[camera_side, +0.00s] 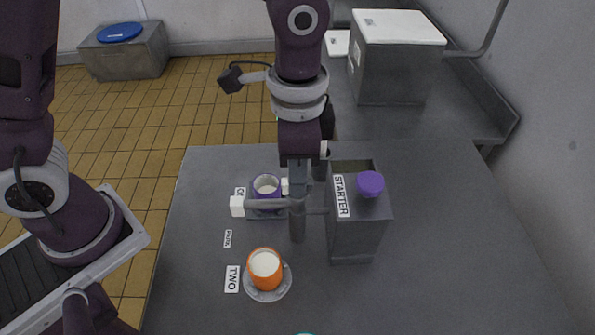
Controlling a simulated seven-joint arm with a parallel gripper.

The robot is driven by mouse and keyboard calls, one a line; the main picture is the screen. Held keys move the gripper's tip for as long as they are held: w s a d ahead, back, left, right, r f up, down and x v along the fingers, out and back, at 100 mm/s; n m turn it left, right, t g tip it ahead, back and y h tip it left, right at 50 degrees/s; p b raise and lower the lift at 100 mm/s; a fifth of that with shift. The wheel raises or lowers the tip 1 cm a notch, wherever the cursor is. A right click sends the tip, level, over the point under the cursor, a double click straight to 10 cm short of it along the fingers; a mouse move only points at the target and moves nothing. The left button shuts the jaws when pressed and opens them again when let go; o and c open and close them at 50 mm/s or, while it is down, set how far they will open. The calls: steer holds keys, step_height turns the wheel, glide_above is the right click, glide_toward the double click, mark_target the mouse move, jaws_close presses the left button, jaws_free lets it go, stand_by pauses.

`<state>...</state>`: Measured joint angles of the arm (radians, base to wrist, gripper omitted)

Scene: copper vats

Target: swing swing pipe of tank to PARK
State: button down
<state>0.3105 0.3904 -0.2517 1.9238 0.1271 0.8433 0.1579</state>
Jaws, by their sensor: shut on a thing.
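My gripper (298,196) points down beside the tank and is shut on the swing pipe; the exact contact is hard to see. The PARK label (228,239) lies on the table between a partly hidden label (240,192) above and the TWO label (232,279) below.
A purple cup (266,187) with white content stands behind the pipe. An orange cup (265,268) stands on a grey saucer (268,295) beside TWO. The table (450,260) is bare right of the tank. A teal edge (305,333) shows at the bottom.

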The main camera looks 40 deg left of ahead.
steer(key=c, duration=1.4)
jaws_free()
step_height(320, 180, up, 7)
steer(key=shift+r, duration=0.1)
steer(key=s+a+r+n+t, duration=0.2)
steer(key=s+a+n, duration=0.2)
steer(key=s+a, duration=0.2)
steer(key=s+a+r+n+t, duration=0.2)
steer(key=s+a+n, duration=0.3)
steer(key=a, duration=0.5)
steer(key=shift+s+r+t, duration=0.2)
steer(key=shift+s+t, duration=0.6)
steer(key=shift+s, duration=0.35)
